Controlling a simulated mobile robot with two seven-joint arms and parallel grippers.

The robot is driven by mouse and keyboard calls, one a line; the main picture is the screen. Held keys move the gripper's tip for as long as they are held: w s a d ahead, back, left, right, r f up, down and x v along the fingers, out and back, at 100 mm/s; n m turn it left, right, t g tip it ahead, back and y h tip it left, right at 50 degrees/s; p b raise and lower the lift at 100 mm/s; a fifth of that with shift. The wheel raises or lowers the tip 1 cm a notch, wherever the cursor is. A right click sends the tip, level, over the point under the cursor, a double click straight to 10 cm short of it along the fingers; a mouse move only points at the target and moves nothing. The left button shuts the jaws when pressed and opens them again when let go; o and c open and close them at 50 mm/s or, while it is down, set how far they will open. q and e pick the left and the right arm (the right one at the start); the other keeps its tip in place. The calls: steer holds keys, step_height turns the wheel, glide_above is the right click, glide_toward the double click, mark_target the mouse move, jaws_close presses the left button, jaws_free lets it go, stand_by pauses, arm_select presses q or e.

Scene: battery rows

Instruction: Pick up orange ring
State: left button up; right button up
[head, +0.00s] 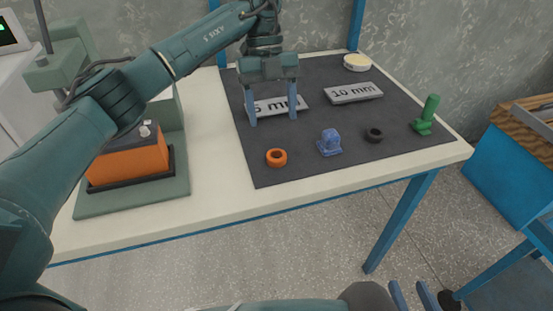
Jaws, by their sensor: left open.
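The orange ring (276,158) lies flat on the dark mat (320,170), near its front left part. My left gripper (272,118) points down over the mat, behind the ring in the picture. Its two fingers are apart, with a grey "mm" plate (275,106) showing behind and between them. The ring is clear of the fingers and fully visible. My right gripper (412,295) shows only in part at the bottom edge, low in front of the table. Its two blue fingers are apart, with nothing seen between them.
Right of the ring are a blue block piece (329,142), a black ring (374,135) and a green peg piece (427,115). A "10 mm" plate (353,92) and a round yellow-white tin (357,62) lie behind. A green fixture with an orange block (128,163) stands left.

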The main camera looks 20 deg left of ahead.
mark_target(276, 159)
arm_select(q)
steer(key=shift+s+x, duration=0.15)
steer(key=shift+x, duration=1.65)
steer(key=shift+s+x, duration=0.15)
steer(key=shift+x, duration=1.6)
steer(key=shift+a, duration=0.15)
steer(key=shift+c, duration=0.3)
steer(key=c, duration=1)
steer(key=shift+r, duration=0.1)
